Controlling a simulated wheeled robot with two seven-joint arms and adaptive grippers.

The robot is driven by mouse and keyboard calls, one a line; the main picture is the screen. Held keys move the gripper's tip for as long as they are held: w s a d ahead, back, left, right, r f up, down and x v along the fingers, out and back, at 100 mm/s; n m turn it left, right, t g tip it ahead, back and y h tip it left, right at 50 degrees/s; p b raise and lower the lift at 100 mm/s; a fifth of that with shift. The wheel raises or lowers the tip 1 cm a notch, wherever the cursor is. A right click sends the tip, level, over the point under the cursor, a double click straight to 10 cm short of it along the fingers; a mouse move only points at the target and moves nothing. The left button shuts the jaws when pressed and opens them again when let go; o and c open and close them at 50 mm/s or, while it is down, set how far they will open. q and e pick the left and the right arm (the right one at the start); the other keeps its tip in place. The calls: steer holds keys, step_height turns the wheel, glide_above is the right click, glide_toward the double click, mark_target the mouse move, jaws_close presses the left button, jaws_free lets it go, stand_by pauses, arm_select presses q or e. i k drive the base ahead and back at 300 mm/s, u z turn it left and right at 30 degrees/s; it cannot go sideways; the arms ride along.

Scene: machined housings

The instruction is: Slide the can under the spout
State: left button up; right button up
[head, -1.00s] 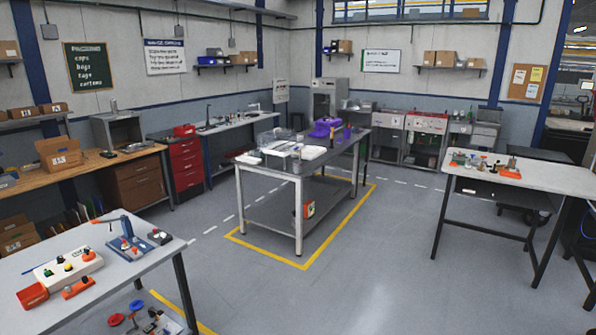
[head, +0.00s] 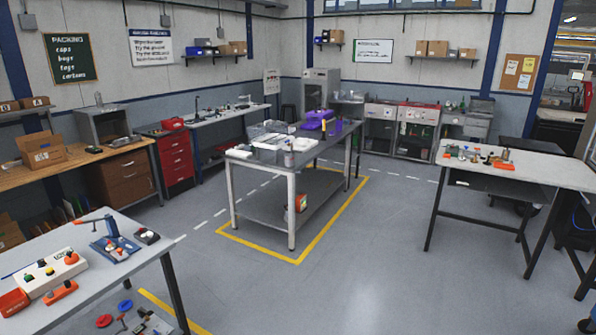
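I cannot make out for certain which thing is the can or the spout; the small items on the tables are too far away. A small grey cylinder (head: 288,159) stands at the front edge of the central workbench, beside white and clear trays (head: 270,141). A small upright dark piece (head: 505,154) stands among little parts on the white table (head: 540,170) at the right. A thin upright tap-like shape (head: 197,105) rises from the back-left bench. Neither of my grippers is in view.
The central workbench (head: 335,145) stands inside a yellow floor outline (head: 298,261). A grey table (head: 100,275) with a control box (head: 45,275) and a blue fixture (head: 116,247) is at the near left. Open grey floor (head: 375,275) lies between the tables.

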mark_target(289, 158)
steer(key=z, duration=0.3)
steer(key=i, duration=1.95)
steer(key=z, duration=0.15)
steer(key=i, duration=2.05)
steer(key=u, duration=0.5)
steer(key=i, duration=1.45)
steer(key=u, duration=0.25)
